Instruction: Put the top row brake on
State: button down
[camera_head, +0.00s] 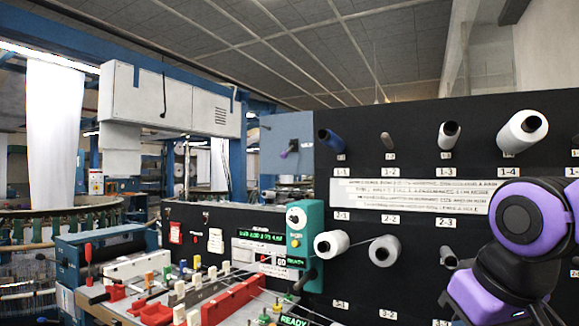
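The black creel board (400,275) fills the right half. Its top row has pegs labelled 1-1 to 1-4: a blue spool (331,139), a thin bare-looking peg (387,140), a dark-cored white spool (449,134) and a large white spool (522,131). A small lever with a purple knob (284,155) sticks out from a grey-blue panel (287,128) at the board's upper left. No part is readably marked as the brake, and I cannot tell its set position. My purple and black arm covers the lower right; my gripper is out of view.
A teal control box (305,240) stands at the board's left edge, above a bench with red blocks (232,300) and several coloured pegs. White spools (331,243) sit on the second row. A black panel (225,240) with tags and displays stands left of the teal box.

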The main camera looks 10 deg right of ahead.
aim_at(284, 154)
jog(key=i+l+u, duration=0.35)
jog(key=i, duration=0.2)
jog(key=i+l+u, duration=0.35)
jog(key=i, duration=0.15)
jog(key=i+l+u, duration=0.35)
jog(key=i+l, duration=0.15)
